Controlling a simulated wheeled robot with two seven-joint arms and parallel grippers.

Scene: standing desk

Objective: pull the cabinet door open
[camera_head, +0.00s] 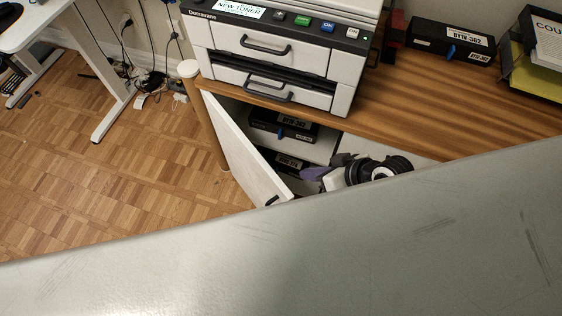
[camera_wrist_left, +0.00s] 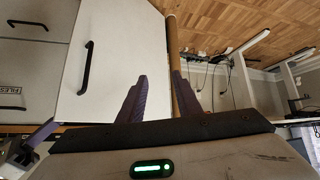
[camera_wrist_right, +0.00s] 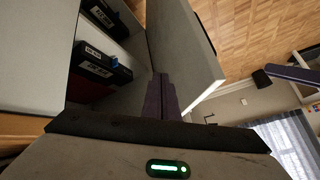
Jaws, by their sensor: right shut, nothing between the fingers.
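The white cabinet door (camera_head: 240,150) stands partly open, swung out from the cabinet under the wooden desk. Its black handle (camera_head: 271,200) is near the free edge, and the outer face with the handle (camera_wrist_left: 86,68) shows in the left wrist view. My right gripper (camera_head: 316,174) is at the opening, on the inner side of the door. In the right wrist view its purple fingers (camera_wrist_right: 160,97) are together and empty beside the door's inner face (camera_wrist_right: 180,50). My left gripper (camera_wrist_left: 162,97) is open and empty, facing the door's outer side; it is hidden in the head view.
Black toner boxes (camera_head: 284,126) sit inside the cabinet. A printer (camera_head: 285,50) stands on the wooden desktop (camera_head: 430,100) above. A wooden leg (camera_head: 205,120) is by the door's hinge side.

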